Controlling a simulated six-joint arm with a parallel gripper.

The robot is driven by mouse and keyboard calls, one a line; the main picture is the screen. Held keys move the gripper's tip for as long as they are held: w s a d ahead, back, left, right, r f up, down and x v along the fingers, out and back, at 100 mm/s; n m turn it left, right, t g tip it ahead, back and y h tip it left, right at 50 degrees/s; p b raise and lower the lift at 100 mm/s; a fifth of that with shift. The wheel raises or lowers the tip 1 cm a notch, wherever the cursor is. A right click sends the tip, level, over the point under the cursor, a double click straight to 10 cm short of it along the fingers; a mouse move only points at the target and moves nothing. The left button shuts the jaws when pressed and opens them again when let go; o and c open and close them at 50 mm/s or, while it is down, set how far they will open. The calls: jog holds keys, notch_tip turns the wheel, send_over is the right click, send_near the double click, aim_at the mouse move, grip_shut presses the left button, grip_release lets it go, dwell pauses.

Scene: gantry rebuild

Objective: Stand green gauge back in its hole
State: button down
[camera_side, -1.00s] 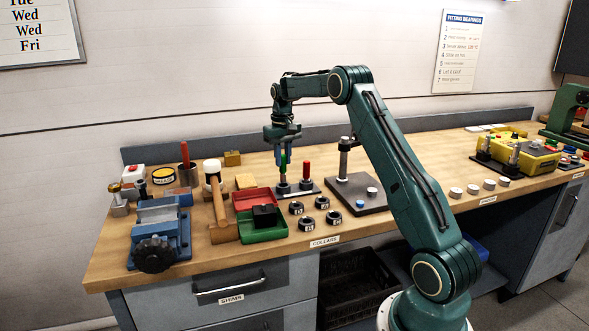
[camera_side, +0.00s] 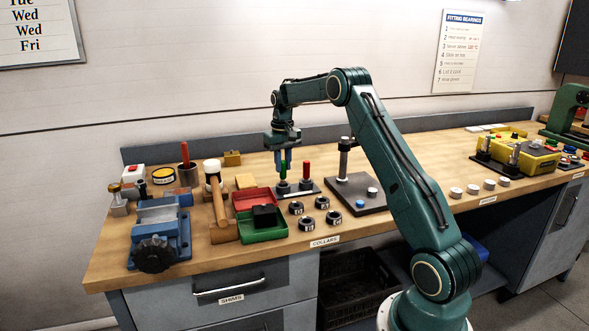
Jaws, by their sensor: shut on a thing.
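The green gauge (camera_side: 283,171) is upright at the left hole of a small dark gauge stand (camera_side: 301,190). My gripper (camera_side: 283,166) points straight down and is shut on the green gauge's upper part. The gauge's lower end meets the silvery collar at the hole; I cannot tell how deep it sits. A red gauge (camera_side: 306,170) stands upright in the stand's other hole, just to the right of my gripper and apart from it.
A dark plate with a tall post (camera_side: 344,160) stands to the right. Black collars (camera_side: 297,208) lie in front. Red and green bins (camera_side: 264,234), a mallet (camera_side: 214,190) and a blue vise (camera_side: 158,225) are to the left.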

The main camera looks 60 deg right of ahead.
jog(key=shift+f, duration=0.5)
dwell(0.4)
jog(key=c, duration=1.2)
grip_release()
jog(key=shift+r, duration=0.1)
notch_tip(320, 180, up, 14)
jog(key=shift+f, duration=0.2)
